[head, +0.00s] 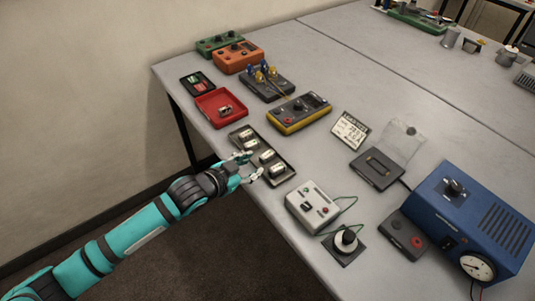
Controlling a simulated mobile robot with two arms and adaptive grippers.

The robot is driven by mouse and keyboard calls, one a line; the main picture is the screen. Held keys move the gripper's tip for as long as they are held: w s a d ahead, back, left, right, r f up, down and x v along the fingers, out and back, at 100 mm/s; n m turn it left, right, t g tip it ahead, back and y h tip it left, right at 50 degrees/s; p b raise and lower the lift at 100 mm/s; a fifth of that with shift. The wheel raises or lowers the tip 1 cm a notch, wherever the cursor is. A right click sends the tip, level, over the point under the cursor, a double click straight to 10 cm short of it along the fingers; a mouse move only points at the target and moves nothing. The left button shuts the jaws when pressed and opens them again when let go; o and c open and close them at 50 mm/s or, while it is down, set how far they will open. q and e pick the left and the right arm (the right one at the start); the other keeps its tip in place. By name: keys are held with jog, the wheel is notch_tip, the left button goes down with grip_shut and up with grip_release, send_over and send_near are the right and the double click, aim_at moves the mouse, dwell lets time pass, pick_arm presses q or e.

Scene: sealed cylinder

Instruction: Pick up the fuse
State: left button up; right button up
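A dark tray (284,163) near the table's left edge holds several small pale, labelled cylinders, one of them at its back end (246,135). Another small cylinder (225,110) lies in a red tray (210,119) further back. I cannot tell for sure which of these is the fuse. My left gripper (253,167) reaches in from the left and is over the near-left side of the dark tray. Its fingers are apart, with no object clearly held between them. It partly hides the tray, and I cannot tell whether it touches it. My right gripper is not in view.
A yellow-edged meter (300,112) stands behind the dark tray, and a white box (313,206) stands in front. A blue unit with a gauge (478,222) and an open clear-lidded box (377,171) are at right. Free table lies at the back middle.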

aim_at(266, 156)
pick_arm(q)
jog(key=x, duration=0.4)
jog(key=p+x, duration=0.1)
jog(key=x, duration=0.2)
jog(key=shift+w+d+r+p, duration=0.15)
jog(key=shift+w+r+p, duration=0.05)
jog(key=shift+w+p, duration=0.2)
jog(key=shift+w+d+f, duration=0.15)
jog(key=shift+d, duration=0.05)
grip_shut()
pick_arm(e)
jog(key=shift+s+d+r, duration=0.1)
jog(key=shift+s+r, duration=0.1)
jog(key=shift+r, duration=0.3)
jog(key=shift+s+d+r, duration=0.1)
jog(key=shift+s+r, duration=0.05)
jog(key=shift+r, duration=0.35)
